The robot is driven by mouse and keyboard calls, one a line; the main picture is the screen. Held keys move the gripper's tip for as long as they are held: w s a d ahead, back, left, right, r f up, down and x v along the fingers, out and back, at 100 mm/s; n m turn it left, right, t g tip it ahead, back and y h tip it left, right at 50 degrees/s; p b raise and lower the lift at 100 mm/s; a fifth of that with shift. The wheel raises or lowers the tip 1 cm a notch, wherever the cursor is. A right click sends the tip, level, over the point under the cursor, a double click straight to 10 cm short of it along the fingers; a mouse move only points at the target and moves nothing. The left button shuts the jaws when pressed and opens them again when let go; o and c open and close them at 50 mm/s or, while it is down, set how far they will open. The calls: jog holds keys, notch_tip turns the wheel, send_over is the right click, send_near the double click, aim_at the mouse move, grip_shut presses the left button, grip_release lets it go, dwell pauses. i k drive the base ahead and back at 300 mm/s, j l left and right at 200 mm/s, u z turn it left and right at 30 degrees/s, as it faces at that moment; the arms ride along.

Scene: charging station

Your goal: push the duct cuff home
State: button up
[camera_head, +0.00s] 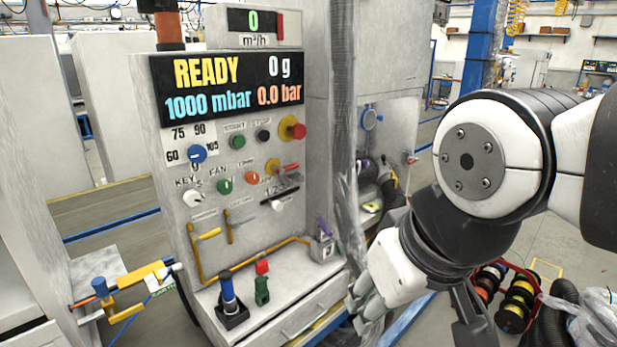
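A dark ribbed hose (389,188) bends inside the open bay at the right side of the grey station. A dark, purplish collar (367,170) sits at its upper left end and may be the duct cuff. It is small and partly shadowed, so I cannot tell how far it is seated. My arm fills the right of the view, in front of and to the right of the bay. A dark part of my gripper (472,322) shows low down at the bottom edge, apart from the hose.
The station's control panel (235,145) has several knobs and a READY display. A blue-handled tool (229,295) and a green part (262,291) stand on its ledge. A reel rack (517,300) and a loose black hose (553,320) lie at lower right.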

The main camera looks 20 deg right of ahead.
aim_at(392, 189)
jog(key=z, duration=0.95)
jog(key=i+l, duration=0.3)
jog(key=i, duration=0.2)
jog(key=i+l, duration=0.3)
jog(key=i, duration=0.25)
jog(key=i+l, duration=0.3)
jog(key=i, duration=0.2)
jog(key=i+l, duration=0.3)
jog(key=i, duration=0.2)
